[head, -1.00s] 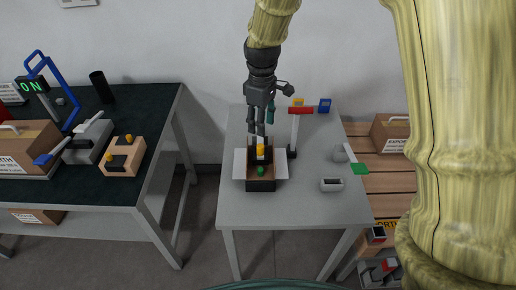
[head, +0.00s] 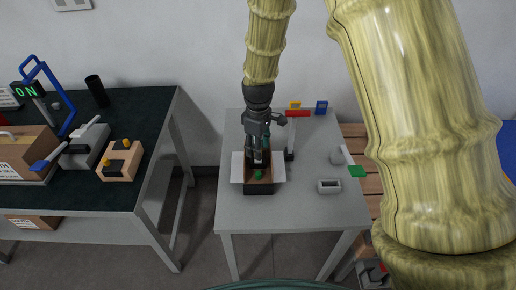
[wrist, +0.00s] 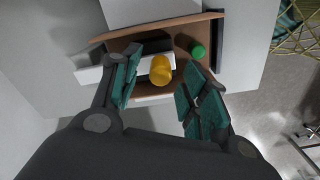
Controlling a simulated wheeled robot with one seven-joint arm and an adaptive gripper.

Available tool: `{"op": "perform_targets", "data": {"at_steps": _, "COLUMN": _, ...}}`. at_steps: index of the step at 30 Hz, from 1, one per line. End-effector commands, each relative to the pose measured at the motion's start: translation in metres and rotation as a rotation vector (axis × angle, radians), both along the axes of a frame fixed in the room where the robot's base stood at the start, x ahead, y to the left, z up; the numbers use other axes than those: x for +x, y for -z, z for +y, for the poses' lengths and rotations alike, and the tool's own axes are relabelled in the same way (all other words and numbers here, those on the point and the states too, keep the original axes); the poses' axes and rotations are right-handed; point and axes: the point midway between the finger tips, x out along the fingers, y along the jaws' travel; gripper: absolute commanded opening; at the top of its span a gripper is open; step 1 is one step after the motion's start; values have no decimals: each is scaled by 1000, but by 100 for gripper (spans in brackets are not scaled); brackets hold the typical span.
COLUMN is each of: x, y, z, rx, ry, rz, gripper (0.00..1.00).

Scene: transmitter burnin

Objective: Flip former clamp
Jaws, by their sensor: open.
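Contact cannot be told. A green knob (wrist: 198,51) is beside it, also visible in the head view (head: 258,174). A red-handled lever (head: 297,113) on a dark post stands behind and right of the carton. A green-handled lever device (head: 356,171) is at the table's right edge. I cannot tell which is the former clamp.
A grey hollow block (head: 329,186) lies right of the carton. Yellow (head: 295,104) and blue (head: 321,107) blocks are at the back. The grey table's front is clear.

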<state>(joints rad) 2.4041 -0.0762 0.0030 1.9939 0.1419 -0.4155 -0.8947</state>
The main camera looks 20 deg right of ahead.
Motion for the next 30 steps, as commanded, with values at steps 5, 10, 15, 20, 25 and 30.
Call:
{"op": "perform_targets", "data": {"at_steps": 5, "x": 0, "y": 13, "z": 0, "rx": -1, "ry": 0, "rz": 1, "gripper": 44}}
{"op": "perform_targets", "data": {"at_steps": 10, "x": 0, "y": 19, "z": 0, "rx": -1, "ry": -1, "rz": -1, "gripper": 44}}
{"op": "perform_targets", "data": {"at_steps": 15, "x": 0, "y": 20, "z": 0, "rx": -1, "ry": -1, "rz": -1, "gripper": 44}}
{"op": "perform_targets", "data": {"at_steps": 20, "x": 0, "y": 20, "z": 0, "rx": -1, "ry": -1, "rz": -1, "gripper": 35}}
{"op": "perform_targets", "data": {"at_steps": 25, "x": 0, "y": 20, "z": 0, "rx": -1, "ry": 0, "rz": -1, "gripper": 4}}
{"op": "perform_targets", "data": {"at_steps": 30, "x": 0, "y": 20, "z": 0, "rx": -1, "ry": 0, "rz": -1, "gripper": 0}}
